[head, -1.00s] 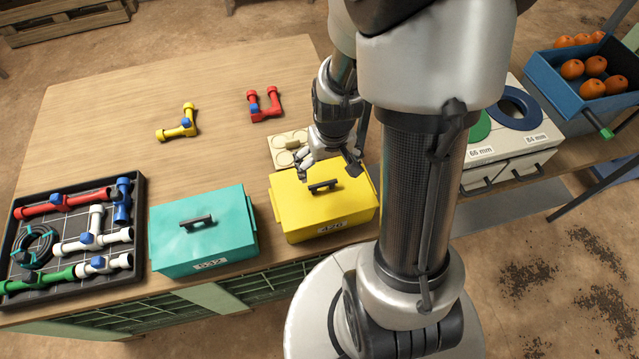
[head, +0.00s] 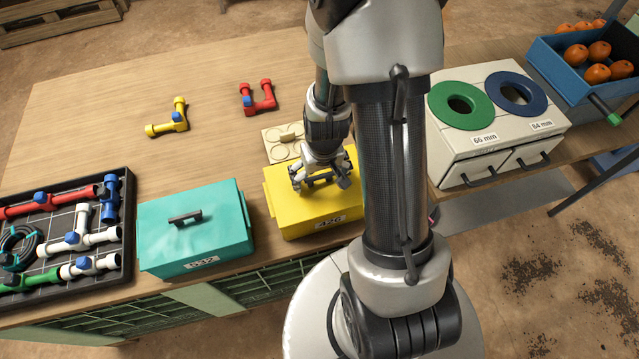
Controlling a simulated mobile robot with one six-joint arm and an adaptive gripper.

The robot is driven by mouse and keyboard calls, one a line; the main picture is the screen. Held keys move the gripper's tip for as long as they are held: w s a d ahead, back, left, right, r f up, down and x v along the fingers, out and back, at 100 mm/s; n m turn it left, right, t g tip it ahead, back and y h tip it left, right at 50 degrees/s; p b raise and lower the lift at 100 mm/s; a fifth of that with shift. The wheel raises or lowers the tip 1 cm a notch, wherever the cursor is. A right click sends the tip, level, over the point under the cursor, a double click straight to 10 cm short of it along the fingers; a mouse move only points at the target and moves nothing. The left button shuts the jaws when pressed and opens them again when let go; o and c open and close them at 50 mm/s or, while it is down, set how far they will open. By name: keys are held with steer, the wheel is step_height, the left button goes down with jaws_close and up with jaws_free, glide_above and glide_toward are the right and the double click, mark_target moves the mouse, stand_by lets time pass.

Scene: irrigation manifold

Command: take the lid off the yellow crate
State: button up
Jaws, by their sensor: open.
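The yellow crate (head: 290,216) stands on the wooden table near its front edge, with its yellow lid (head: 283,193) on. A label reading 426 is on its front. The lid's dark handle is mostly hidden by my gripper. My gripper (head: 320,184) is open and points down over the middle of the lid, its fingers at the handle. I cannot tell whether the fingers touch the handle or the lid.
A teal crate (head: 226,225) with a dark handle stands just left. A black tray (head: 127,240) of pipe fittings is farther left. Behind are a beige holder (head: 270,143), a red fitting (head: 257,106) and a yellow fitting (head: 168,126). A white sizing box (head: 450,150) stands right.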

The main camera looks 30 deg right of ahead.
mark_target(319, 176)
steer(key=shift+r, duration=0.1)
steer(key=c, duration=1.2)
step_height(319, 176, up, 20)
steer(key=p, duration=0.7)
